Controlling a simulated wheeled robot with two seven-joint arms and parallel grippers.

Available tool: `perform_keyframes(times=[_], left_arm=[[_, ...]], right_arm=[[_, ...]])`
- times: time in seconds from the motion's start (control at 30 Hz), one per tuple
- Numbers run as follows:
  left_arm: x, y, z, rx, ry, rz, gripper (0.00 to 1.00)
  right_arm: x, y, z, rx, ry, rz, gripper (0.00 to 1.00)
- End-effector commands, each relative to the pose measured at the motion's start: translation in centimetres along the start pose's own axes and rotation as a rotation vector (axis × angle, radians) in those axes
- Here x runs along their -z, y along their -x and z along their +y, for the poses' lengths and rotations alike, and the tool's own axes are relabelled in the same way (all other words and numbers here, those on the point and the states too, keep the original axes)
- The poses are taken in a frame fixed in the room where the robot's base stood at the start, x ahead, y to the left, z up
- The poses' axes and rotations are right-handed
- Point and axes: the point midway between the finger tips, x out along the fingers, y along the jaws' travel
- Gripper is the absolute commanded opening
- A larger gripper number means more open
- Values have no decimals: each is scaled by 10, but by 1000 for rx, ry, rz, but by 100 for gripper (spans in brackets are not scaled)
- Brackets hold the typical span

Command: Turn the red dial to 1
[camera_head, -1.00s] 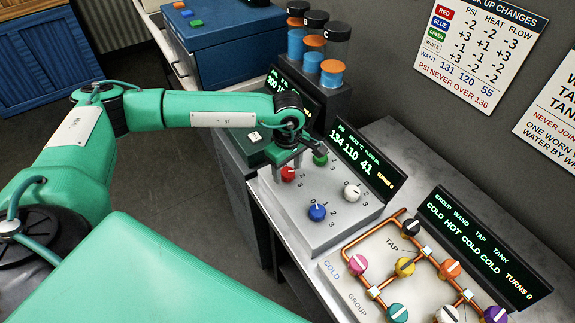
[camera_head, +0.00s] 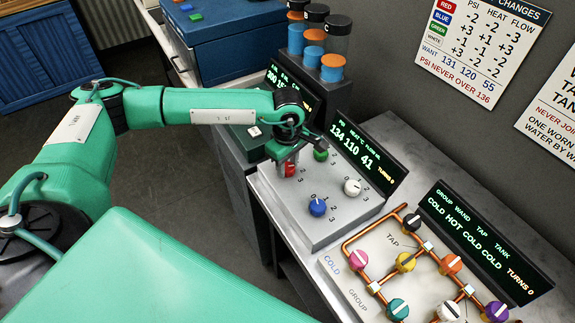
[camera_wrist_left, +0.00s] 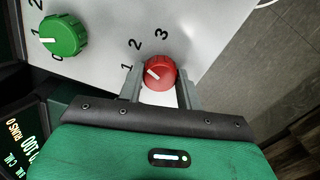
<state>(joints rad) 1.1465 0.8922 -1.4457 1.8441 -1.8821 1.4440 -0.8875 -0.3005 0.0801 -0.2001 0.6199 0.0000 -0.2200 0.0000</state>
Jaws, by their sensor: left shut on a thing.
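The red dial (camera_head: 290,170) is on the grey sloped panel (camera_head: 330,225), beside the green dial (camera_head: 320,155). In the left wrist view the red dial (camera_wrist_left: 160,73) has a white mark on its left side, towards the printed 1; exact alignment is hard to tell. Numbers 1, 2 and 3 show around it; no 0 is visible beside it. My left gripper (camera_head: 288,164) is shut on the red dial, one finger at each side, as the left wrist view also shows (camera_wrist_left: 160,88). The panel's display (camera_head: 365,160) reads 134, 110, 41 and TURNS 0. My right gripper is out of view.
The blue dial (camera_head: 317,207) and white dial (camera_head: 352,187) are close by on the panel. A copper-pipe board with coloured knobs (camera_head: 405,262) lies to the right. Canisters (camera_head: 333,50) stand behind. A wall sign (camera_head: 480,50) lists pressure changes.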

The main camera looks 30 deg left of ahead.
Motion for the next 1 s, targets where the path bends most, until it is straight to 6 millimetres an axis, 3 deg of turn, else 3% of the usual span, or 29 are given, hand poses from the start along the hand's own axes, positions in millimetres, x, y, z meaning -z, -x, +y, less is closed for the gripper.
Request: perform_keyframes(times=[0.5, 1.0], left_arm=[[0, -5, 1, -3, 399, -1, 13], [0, -1, 0, -2, 683, -1, 13]], right_arm=[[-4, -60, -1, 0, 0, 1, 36], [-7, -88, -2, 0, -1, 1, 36]])
